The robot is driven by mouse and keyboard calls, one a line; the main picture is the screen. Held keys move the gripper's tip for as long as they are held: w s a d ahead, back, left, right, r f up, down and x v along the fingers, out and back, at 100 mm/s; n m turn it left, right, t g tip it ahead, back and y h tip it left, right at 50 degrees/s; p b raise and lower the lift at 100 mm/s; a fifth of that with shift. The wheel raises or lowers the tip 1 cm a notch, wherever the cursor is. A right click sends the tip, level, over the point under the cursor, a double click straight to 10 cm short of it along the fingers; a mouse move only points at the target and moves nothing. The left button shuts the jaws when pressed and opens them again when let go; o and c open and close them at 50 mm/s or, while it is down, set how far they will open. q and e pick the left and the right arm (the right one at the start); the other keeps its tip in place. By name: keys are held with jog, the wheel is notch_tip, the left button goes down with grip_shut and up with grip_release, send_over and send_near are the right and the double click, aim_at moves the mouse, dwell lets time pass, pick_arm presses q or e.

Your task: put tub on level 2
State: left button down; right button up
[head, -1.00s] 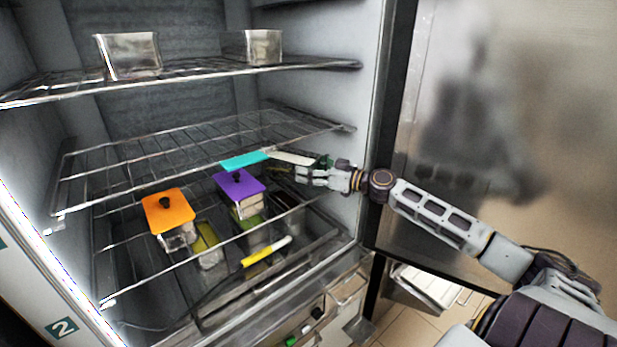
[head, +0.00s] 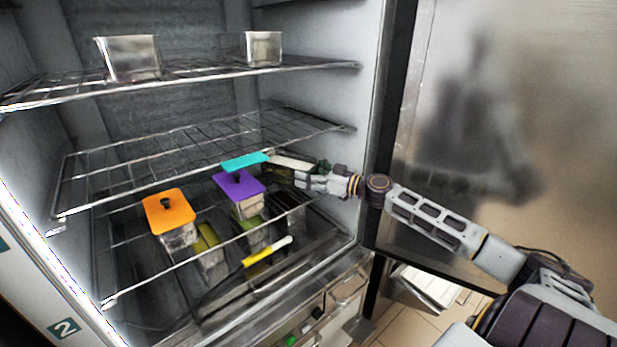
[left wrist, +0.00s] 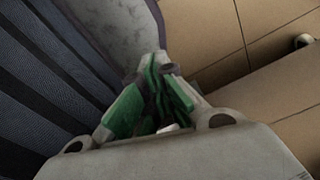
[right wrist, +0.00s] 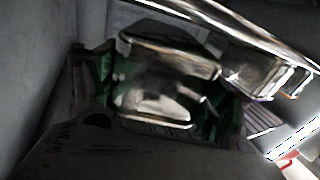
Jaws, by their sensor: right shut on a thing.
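My right gripper (head: 303,181) reaches into the open freezer, under the right part of the bare middle wire shelf (head: 190,148). It is shut on a metal tub (right wrist: 165,85), which fills the space between its green pads in the right wrist view. In the head view the tub's body is mostly hidden; a pale flat top (head: 292,163) shows just above the fingers. A teal lid (head: 245,162) is just left of it. My left gripper (left wrist: 160,85) shows only in its wrist view, its green pads close together with nothing seen between them.
Tubs with an orange lid (head: 168,211) and a purple lid (head: 239,188) stand on the lower shelf, near a yellow-and-white tool (head: 267,251). Two open metal tubs (head: 130,58) (head: 264,48) stand on the upper shelf. The freezer door (head: 490,130) is open at right.

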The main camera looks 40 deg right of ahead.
jog(key=shift+f, duration=0.7)
jog(key=o, duration=1.5)
jog(key=shift+f, duration=0.15)
jog(key=shift+s, duration=0.2)
jog(key=shift+s+d, duration=0.2)
jog(key=shift+s, duration=0.1)
jog(key=shift+b+v, duration=1.35)
jog(key=shift+v, duration=4.15)
